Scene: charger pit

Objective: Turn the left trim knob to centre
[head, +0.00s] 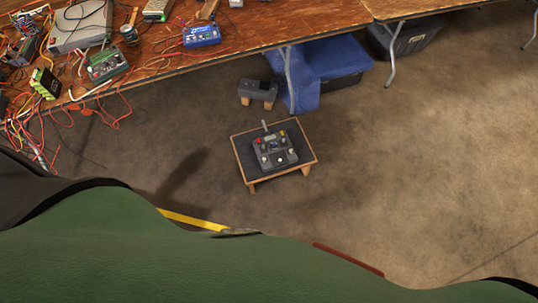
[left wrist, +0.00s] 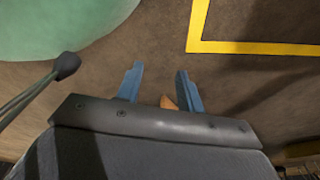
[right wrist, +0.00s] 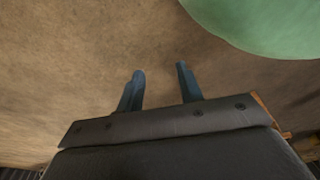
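In the head view a dark grey control box (head: 276,152) with several small knobs and an upright lever rests on a low wooden stand (head: 245,173) with a dark top. Red and yellow caps and pale knobs show on its face. They are too small to tell which is the left trim knob or how it is turned. My left gripper (left wrist: 158,76) is open and empty over the floor in the left wrist view. My right gripper (right wrist: 160,73) is open and empty over bare floor in the right wrist view. Neither gripper shows in the head view.
A wooden workbench (head: 270,32) with cables and electronics runs along the back. Beneath it are a blue cloth-covered box (head: 325,62), a small dark stool (head: 258,91) and a black bin (head: 405,38). Yellow floor tape (left wrist: 255,48) shows nearby. Floor right of the stand is clear.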

